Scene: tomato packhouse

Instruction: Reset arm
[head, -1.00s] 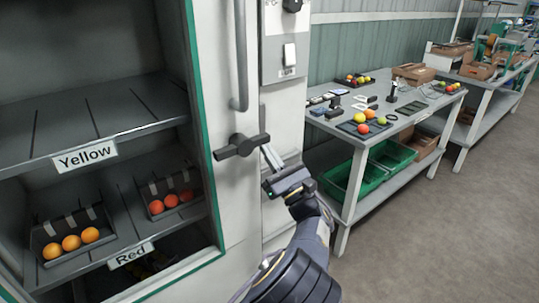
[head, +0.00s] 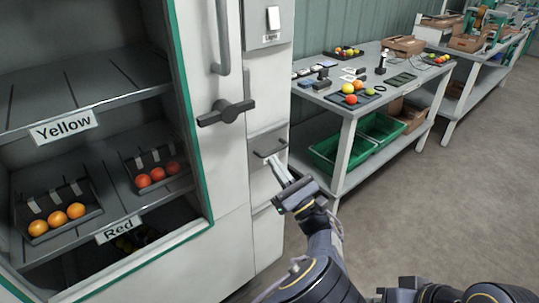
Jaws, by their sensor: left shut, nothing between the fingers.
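My left gripper (head: 277,168) is in the lower middle of the head view. Its pale fingers are together and nothing shows between them. It points up and left, in front of the side panel of the cabinet (head: 232,232). Its tips appear close to a small drawer handle (head: 270,148); whether they touch cannot be told. The dark lever handle (head: 227,112) on the cabinet is above and left of the fingers, apart from them. Dark arm parts of mine show at the bottom right, but the right gripper is not visible.
Open shelves at left hold trays of orange tomatoes (head: 58,219) and red tomatoes (head: 157,176), with Yellow (head: 63,127) and Red (head: 118,230) labels. A worktable (head: 343,120) with green crates (head: 343,152) beneath stands at right. The floor (head: 440,200) in front is clear.

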